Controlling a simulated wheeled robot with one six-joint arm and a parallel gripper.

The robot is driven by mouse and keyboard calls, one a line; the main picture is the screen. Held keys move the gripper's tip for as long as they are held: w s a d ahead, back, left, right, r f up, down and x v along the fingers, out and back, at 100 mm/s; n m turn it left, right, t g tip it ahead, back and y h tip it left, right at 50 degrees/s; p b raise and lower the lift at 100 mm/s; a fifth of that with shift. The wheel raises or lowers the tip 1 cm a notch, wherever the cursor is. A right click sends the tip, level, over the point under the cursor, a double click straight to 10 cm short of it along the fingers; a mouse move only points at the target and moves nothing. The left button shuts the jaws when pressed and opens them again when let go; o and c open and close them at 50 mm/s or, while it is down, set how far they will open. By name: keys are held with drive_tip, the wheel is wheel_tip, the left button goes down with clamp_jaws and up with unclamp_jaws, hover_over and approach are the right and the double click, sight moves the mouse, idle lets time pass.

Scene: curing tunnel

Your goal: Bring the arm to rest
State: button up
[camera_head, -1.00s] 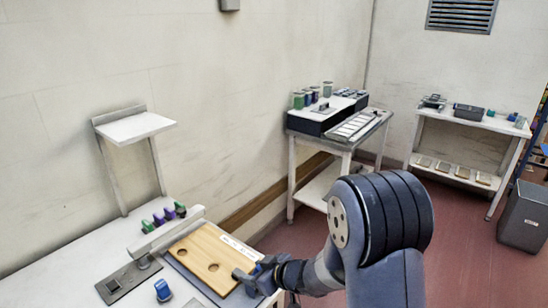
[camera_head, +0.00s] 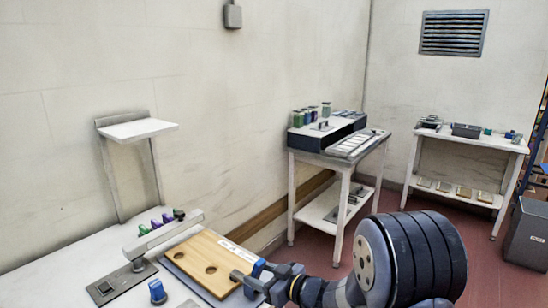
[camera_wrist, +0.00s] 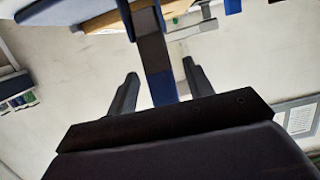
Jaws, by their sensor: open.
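My gripper (camera_head: 250,283) is low in the head view, at the right end of a wooden board with round holes (camera_head: 200,262) on the white bench. Its jaws are open. In the wrist view the two fingers of my gripper (camera_wrist: 160,76) stand apart, and a dark and blue upright piece shows between or behind them; I cannot tell whether it is touched. The big ribbed joint of my arm (camera_head: 412,258) fills the lower right of the head view and hides part of the floor.
A grey plate with a bar (camera_head: 120,284), a blue-topped piece (camera_head: 157,291) and several coloured pieces (camera_head: 162,219) are on the bench. A small shelf (camera_head: 137,129) stands behind. A dark machine table (camera_head: 340,150), a white rack (camera_head: 470,141) and a grey bin (camera_head: 527,236) stand beyond.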

drive_tip(key=shift+s+d+f+t+y+b, duration=0.25)
drive_tip(key=shift+d+f+t+y+b, duration=0.25)
drive_tip(key=shift+b, duration=1.65)
drive_tip(key=shift+s+d+f+t+y+b, duration=0.15)
drive_tip(key=shift+s+f+t+y+b, duration=0.4)
drive_tip(key=shift+b, duration=1.55)
drive_tip(key=d+y+b, duration=0.1)
drive_tip(key=b, duration=0.1)
drive_tip(key=s+d+f+t+y+b, duration=0.1)
drive_tip(key=b, duration=0.1)
drive_tip(key=d+f+t+y+b, duration=0.1)
drive_tip(key=b, duration=0.1)
drive_tip(key=shift+s+t+y, duration=0.25)
drive_tip(key=shift+s, duration=0.15)
